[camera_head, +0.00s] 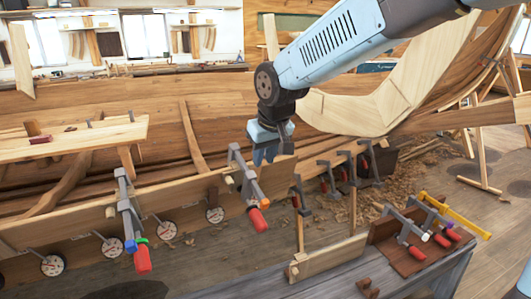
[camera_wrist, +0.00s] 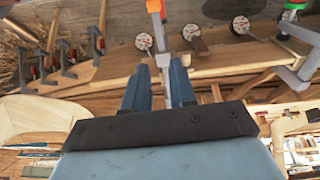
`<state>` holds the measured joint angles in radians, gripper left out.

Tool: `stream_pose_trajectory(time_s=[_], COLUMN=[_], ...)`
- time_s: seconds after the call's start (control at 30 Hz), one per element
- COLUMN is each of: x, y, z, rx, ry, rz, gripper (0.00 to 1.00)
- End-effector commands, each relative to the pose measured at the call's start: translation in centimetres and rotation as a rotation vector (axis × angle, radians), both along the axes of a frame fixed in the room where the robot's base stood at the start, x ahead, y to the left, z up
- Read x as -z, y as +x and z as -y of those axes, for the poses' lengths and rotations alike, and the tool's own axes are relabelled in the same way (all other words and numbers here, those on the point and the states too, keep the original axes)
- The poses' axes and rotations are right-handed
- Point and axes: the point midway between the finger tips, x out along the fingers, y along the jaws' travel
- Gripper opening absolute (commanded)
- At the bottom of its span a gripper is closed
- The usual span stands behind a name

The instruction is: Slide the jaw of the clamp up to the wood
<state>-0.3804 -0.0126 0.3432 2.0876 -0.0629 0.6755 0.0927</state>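A bar clamp with a grey jaw and a red handle (camera_head: 257,218) hangs on the edge of the long plank (camera_head: 180,198), just below my gripper. My gripper (camera_head: 266,155) points down at the clamp's upper part. In the wrist view my gripper's two blue fingers (camera_wrist: 161,72) stand apart, with the grey clamp bar (camera_wrist: 162,60) between them. Whether the fingers touch it I cannot tell. The clamp's orange part (camera_wrist: 154,6) shows at the top edge there. The gap between jaw and wood is too small to judge.
Another clamp (camera_head: 130,215) with a green band and red handle hangs further left on the plank. Several clamps (camera_head: 340,165) line the hull to the right. A bench (camera_head: 425,275) at front right carries a dark red board (camera_head: 405,258) with spare clamps. Round dial-like discs (camera_head: 167,230) hang below the plank.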

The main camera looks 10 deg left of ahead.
Motion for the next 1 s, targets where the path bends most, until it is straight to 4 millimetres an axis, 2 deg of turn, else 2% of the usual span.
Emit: stream_pose_trajectory(time_s=[1.0], x=[9.2], y=[3.0], z=[-2.1], rx=[0.002], ry=[-0.001], rz=[-0.004], gripper=[0.26])
